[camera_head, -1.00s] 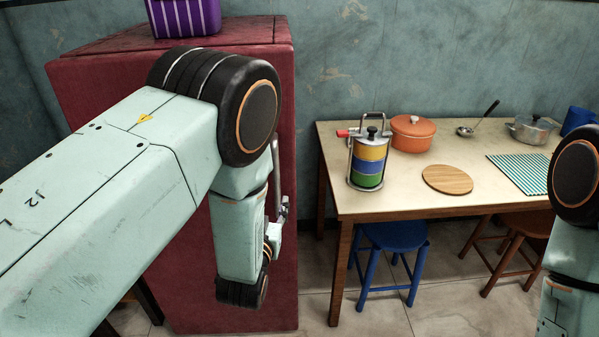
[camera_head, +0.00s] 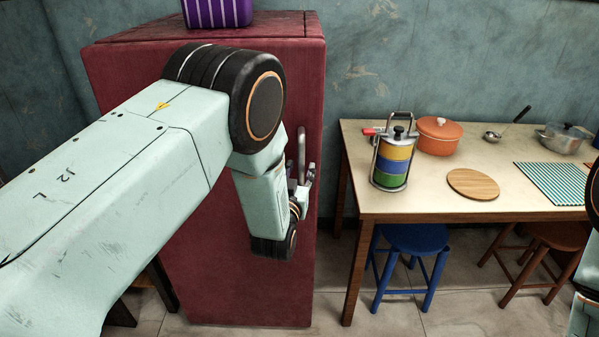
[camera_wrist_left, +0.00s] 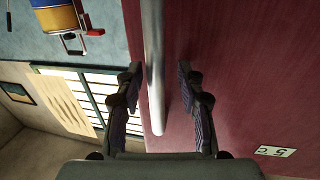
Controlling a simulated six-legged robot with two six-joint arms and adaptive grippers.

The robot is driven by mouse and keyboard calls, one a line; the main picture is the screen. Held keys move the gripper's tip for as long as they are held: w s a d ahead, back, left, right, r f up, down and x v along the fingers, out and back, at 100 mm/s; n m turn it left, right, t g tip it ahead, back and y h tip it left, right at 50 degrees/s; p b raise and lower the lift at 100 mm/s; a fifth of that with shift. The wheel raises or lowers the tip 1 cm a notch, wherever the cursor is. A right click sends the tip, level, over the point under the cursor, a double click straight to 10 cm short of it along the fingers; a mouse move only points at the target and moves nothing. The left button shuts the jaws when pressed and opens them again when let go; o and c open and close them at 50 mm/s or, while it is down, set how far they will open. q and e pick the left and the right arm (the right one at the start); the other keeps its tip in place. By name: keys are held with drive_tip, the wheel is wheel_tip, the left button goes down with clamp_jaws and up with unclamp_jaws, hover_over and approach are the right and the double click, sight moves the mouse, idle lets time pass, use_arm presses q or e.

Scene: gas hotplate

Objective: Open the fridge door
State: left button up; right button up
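The dark red fridge (camera_head: 200,240) stands at the left against the wall, its door shut. Its long silver handle (camera_head: 302,150) is upright near the door's right edge; it also shows in the left wrist view (camera_wrist_left: 154,60). My left gripper (camera_head: 307,178) is at the lower part of the handle. In the left wrist view my left gripper (camera_wrist_left: 158,78) is open, with one finger on each side of the handle, and a gap shows between the handle and the right finger. Part of my right arm shows at the right edge; its gripper is out of view.
A purple striped box (camera_head: 217,12) sits on the fridge. To the right, a table (camera_head: 420,203) holds a stacked lunch carrier (camera_head: 394,155), an orange pot (camera_head: 438,135) and a round board (camera_head: 473,184). Blue (camera_head: 414,238) and brown (camera_head: 553,236) stools stand beneath it.

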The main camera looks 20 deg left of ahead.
use_arm(q)
drive_tip(key=shift+w+d, duration=0.15)
drive_tip(key=shift+d, duration=0.15)
drive_tip(key=shift+a+f, duration=0.1)
drive_tip(key=shift+f, duration=0.05)
drive_tip(key=c, duration=0.3)
drive_tip(key=shift+a, duration=0.15)
drive_tip(key=c, duration=0.3)
drive_tip(key=shift+d, duration=0.2)
clamp_jaws()
drive_tip(key=shift+a, duration=0.1)
